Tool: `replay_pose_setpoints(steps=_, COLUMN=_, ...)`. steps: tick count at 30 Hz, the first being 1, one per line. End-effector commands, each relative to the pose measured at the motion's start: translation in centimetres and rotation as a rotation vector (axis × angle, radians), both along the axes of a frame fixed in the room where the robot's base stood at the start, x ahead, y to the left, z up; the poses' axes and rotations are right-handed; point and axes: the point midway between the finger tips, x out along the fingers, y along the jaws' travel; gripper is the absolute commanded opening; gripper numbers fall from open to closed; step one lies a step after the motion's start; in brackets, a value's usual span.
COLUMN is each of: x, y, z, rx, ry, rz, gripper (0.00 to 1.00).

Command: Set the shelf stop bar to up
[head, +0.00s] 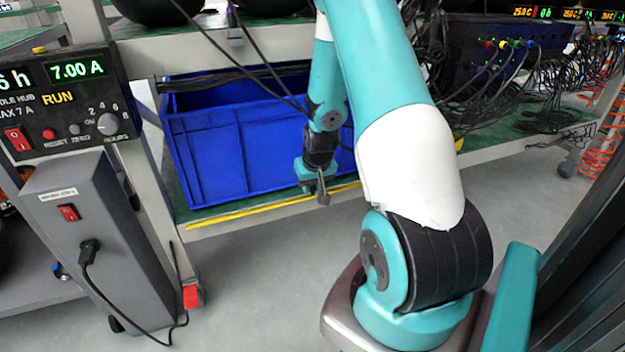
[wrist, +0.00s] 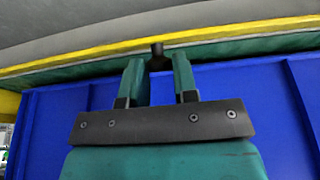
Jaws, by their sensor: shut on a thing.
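The shelf stop bar (head: 255,210) is a long yellow bar along the front edge of the lower shelf. It lies low, in front of the foot of a blue bin. In the wrist view the yellow bar (wrist: 90,55) crosses the top of the picture. A short dark handle (wrist: 157,48) stands out from it, between my fingertips. My gripper (head: 320,182) is at the bar's right part, and in the wrist view my gripper (wrist: 158,68) is shut on the handle. The handle's gripped end is partly hidden by the fingers.
The blue bin (head: 235,145) stands on the shelf right behind the bar. A grey power box (head: 100,235) with a cable stands at left, under a control panel (head: 70,100). Cables hang in front of the bin. Open floor (head: 260,290) lies before the shelf.

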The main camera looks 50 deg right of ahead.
Motion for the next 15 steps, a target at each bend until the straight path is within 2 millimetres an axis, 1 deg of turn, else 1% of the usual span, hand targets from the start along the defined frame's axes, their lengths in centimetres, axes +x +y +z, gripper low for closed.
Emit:
replay_pose_setpoints(steps=1, x=0.16, y=-0.08, z=0.65, rx=0.01, ry=0.017, rz=0.001, gripper=0.04)
replay_pose_setpoints(steps=6, x=0.33, y=-0.18, z=0.34, rx=0.029, ry=0.049, rz=0.001, gripper=0.04)
replay_pose_setpoints(steps=14, x=0.31, y=-0.18, z=0.16, rx=0.03, ry=0.051, rz=0.0, gripper=0.04)
replay_pose_setpoints(steps=15, x=0.31, y=-0.18, z=0.17, rx=0.03, ry=0.051, rz=0.0, gripper=0.34)
